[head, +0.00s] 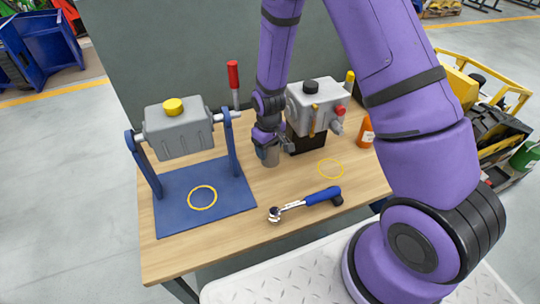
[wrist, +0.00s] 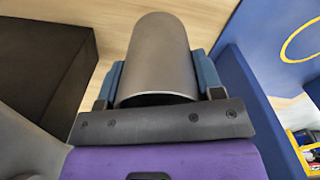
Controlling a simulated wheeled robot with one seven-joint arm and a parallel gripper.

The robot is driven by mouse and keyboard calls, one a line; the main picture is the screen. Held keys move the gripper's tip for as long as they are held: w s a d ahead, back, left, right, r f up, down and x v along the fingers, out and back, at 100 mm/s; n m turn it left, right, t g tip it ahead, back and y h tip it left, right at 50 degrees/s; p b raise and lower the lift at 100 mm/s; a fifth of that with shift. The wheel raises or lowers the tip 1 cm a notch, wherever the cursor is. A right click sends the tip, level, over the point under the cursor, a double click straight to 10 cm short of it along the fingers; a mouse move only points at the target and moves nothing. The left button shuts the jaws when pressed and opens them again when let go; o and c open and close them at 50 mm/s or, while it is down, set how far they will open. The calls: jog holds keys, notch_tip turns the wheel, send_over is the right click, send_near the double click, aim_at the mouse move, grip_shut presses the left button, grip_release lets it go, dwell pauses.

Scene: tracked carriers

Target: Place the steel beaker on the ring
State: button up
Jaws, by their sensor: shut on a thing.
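The steel beaker (head: 268,156) is a plain grey cylinder near the middle of the wooden table, mostly covered by my gripper in the head view. In the wrist view the beaker (wrist: 160,55) sits between the two blue fingers of my gripper (wrist: 158,82), which are shut on its sides. I cannot tell whether its base touches the table. One yellow ring (head: 202,209) is on the blue base plate, left of my gripper (head: 267,145). Another yellow ring (head: 331,178) is on the bare wood to the right.
A grey housing (head: 178,132) hangs between blue uprights over the base plate (head: 230,195). A grey machine (head: 312,105) on a black block stands right behind my gripper. A blue-handled ratchet (head: 322,196) lies in front; an orange bottle (head: 365,133) stands right.

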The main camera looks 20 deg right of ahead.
aim_at(269, 156)
jog(key=shift+f, duration=2)
jog(key=o, duration=1)
jog(key=shift+f, duration=0.1)
jog(key=shift+c, duration=0.2)
notch_tip(269, 156, up, 12)
jog(key=shift+r, duration=0.2)
